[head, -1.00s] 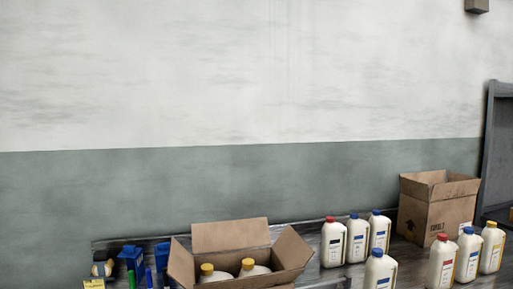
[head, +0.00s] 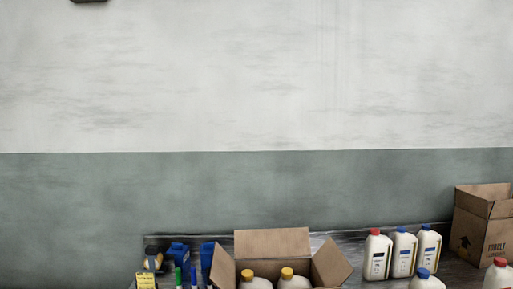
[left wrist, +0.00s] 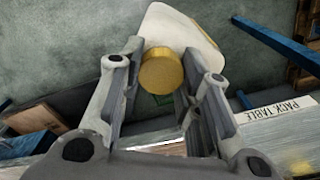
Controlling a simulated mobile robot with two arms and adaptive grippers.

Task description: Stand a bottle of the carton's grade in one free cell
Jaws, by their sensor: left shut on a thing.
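The open carton (head: 272,243) stands on the table at the bottom of the head view, its flaps spread. Two bottles with yellow caps (head: 266,278) show inside it; its lower part and other cells are cut off. In the left wrist view my left gripper (left wrist: 163,88) is shut on a white bottle (left wrist: 186,25) with a yellow cap (left wrist: 161,70). The cap sits between the fingers and the body extends beyond them. The label of this bottle is not visible. Neither gripper shows in the head view.
Right of the carton stand white bottles with red (head: 377,255) and blue caps (head: 403,252). A "PACK TABLE" label (left wrist: 277,112) shows in the wrist view.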

